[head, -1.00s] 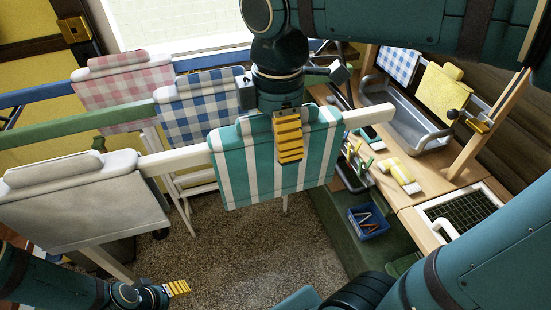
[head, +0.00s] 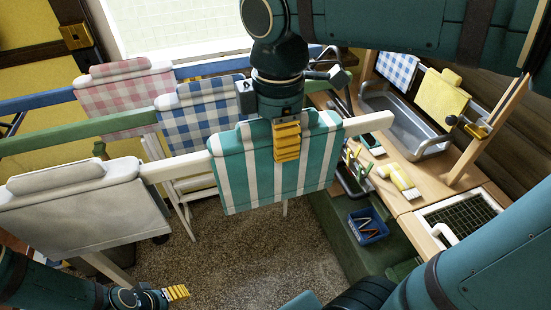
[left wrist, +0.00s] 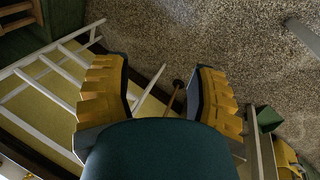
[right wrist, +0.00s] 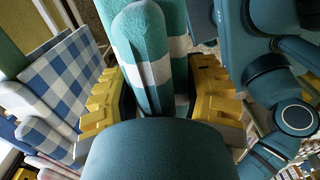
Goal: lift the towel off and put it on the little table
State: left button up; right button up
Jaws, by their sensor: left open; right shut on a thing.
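A teal and white striped towel (head: 236,168) hangs folded over the white rail (head: 366,122) in the middle of the head view. My right gripper (head: 286,141) comes down on its top from above. In the right wrist view the towel's rolled top (right wrist: 146,55) lies between the two yellow fingers, and my right gripper (right wrist: 165,100) is shut on it. My left gripper (head: 178,292) is low at the left in the head view, empty and apart from the towels. In the left wrist view its fingers (left wrist: 158,95) are open. I cannot tell which surface is the little table.
A grey-white towel (head: 75,215) hangs on the same rail. Blue checked (head: 198,120) and pink checked (head: 125,98) towels hang on rails behind. A wooden bench (head: 432,185) at right carries a grey basin (head: 400,125) and brushes. A blue basket (head: 368,226) stands below.

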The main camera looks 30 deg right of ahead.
jog(key=shift+r+p, duration=2.45)
jog(key=shift+r, duration=0.5)
pick_arm(q)
notch_tip(320, 180, up, 16)
jog(key=w+p, duration=0.1)
jog(key=p, duration=0.8)
jog(key=shift+w+a+f+t, duration=0.15)
jog(key=shift+w+a+t, duration=0.15)
jog(key=shift+a, duration=0.05)
pick_arm(e)
notch_tip(320, 180, up, 12)
jog(key=shift+f, duration=0.2)
pick_arm(q)
jog(key=shift+s, duration=0.1)
